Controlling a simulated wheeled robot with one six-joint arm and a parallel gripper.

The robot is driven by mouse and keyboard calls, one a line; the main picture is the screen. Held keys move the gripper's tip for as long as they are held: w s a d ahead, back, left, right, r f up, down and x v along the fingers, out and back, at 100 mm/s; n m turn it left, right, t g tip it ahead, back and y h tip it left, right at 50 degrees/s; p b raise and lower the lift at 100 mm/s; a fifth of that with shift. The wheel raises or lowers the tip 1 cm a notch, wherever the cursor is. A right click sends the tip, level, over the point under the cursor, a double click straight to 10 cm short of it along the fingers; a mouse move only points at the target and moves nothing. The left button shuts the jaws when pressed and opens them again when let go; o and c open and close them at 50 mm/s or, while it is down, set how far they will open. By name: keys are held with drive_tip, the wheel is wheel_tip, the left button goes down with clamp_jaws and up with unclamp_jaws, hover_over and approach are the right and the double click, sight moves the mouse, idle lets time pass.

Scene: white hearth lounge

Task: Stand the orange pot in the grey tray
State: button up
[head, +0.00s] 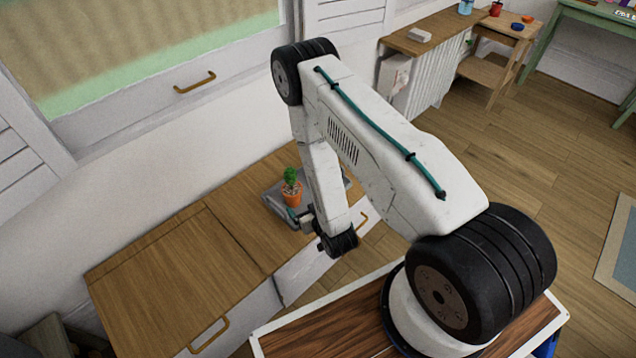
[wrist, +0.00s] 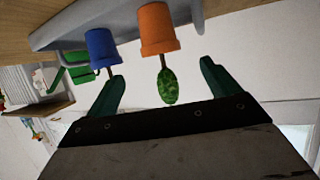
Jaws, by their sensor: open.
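The orange pot (head: 292,196) holds a green cactus-like plant and stands upright in the grey tray (head: 272,205) on the wooden cabinet top. The wrist view is turned over and shows the orange pot (wrist: 158,28) with its base against the tray (wrist: 75,27). My gripper (wrist: 162,73) is open, its two teal fingers apart and empty. The plant shows between the fingers in that picture, and the pot lies beyond the fingertips. In the head view my arm hides part of the tray and most of the gripper.
A blue pot (wrist: 103,47) with a green plant stands beside the orange pot in the wrist view, close to one finger. The cabinet top (head: 185,250) left of the tray is clear. A white wall rises behind the cabinet.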

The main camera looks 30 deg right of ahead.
drive_tip(key=shift+g, duration=0.7)
drive_tip(key=w+r, duration=0.4)
drive_tip(key=r, duration=0.1)
drive_tip(key=w+r, duration=0.2)
drive_tip(key=shift+w+r, duration=0.25)
drive_tip(key=shift+r, duration=0.15)
wheel_tip(320, 180, up, 17)
drive_tip(key=g, duration=0.3)
hover_over(293, 173)
drive_tip(key=s, duration=0.2)
drive_tip(key=s+d+r+g, duration=0.1)
drive_tip(key=s+r, duration=0.3)
drive_tip(key=r, duration=0.2)
drive_tip(key=s+d+r+g, duration=0.1)
drive_tip(key=s+r+g, duration=0.1)
drive_tip(key=s+r, duration=0.35)
drive_tip(key=s+r+g, duration=0.2)
drive_tip(key=s+r, duration=0.5)
drive_tip(key=s, duration=0.6)
drive_tip(key=s+r+g, duration=0.2)
drive_tip(key=s+r, duration=0.6)
drive_tip(key=s, duration=0.4)
drive_tip(key=shift+s+d+r+m+g+h, duration=0.25)
drive_tip(key=shift+s+d+m+g+h, duration=0.1)
drive_tip(key=shift+d+g+h, duration=0.1)
